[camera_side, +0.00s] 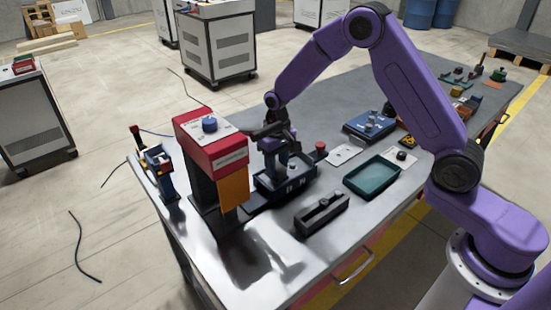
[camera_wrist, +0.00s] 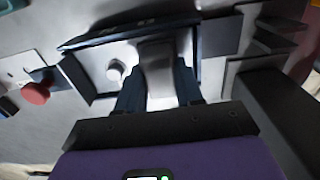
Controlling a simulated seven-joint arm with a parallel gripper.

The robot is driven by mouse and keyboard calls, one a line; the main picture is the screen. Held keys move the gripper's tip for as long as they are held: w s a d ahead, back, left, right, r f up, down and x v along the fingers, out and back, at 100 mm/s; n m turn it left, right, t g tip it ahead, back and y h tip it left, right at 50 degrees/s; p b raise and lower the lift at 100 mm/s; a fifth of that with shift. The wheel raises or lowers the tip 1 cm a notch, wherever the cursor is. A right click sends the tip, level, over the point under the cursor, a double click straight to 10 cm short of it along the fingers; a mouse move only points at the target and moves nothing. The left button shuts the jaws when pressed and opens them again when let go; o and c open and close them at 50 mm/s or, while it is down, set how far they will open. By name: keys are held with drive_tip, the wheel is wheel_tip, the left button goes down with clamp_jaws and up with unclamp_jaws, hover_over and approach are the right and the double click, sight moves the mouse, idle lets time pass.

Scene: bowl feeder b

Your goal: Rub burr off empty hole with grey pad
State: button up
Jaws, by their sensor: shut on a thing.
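My gripper (camera_wrist: 160,88) is shut on a grey block, seemingly the grey pad (camera_wrist: 158,58), held between its two dark blue fingers in the wrist view. In the side view my gripper (camera_side: 272,165) points down into a dark lettered tray (camera_side: 290,192). The dark tray wall (camera_wrist: 125,35) shows beyond the grey block in the wrist view. A pale round peg (camera_wrist: 115,70) stands in the tray beside the fingers. I cannot tell whether the block touches the tray floor. I cannot make out the empty hole or its burr.
A red-topped press-like machine (camera_side: 208,140) with an orange panel (camera_side: 234,190) stands close left of my gripper. A red button (camera_side: 320,149), white card (camera_side: 342,154), green tray (camera_side: 373,176), black slotted block (camera_side: 321,212) and blue box (camera_side: 370,125) lie to the right.

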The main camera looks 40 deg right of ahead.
drive_tip(key=shift+d+f, duration=0.15)
drive_tip(key=shift+d, duration=1.1)
drive_tip(key=shift+a, duration=1.45)
drive_tip(key=shift+d, duration=1.45)
clamp_jaws()
unclamp_jaws()
drive_tip(key=shift+a, duration=1.55)
drive_tip(key=shift+r, duration=4.15)
clamp_jaws()
wheel_tip(320, 180, up, 6)
drive_tip(key=shift+d, duration=0.1)
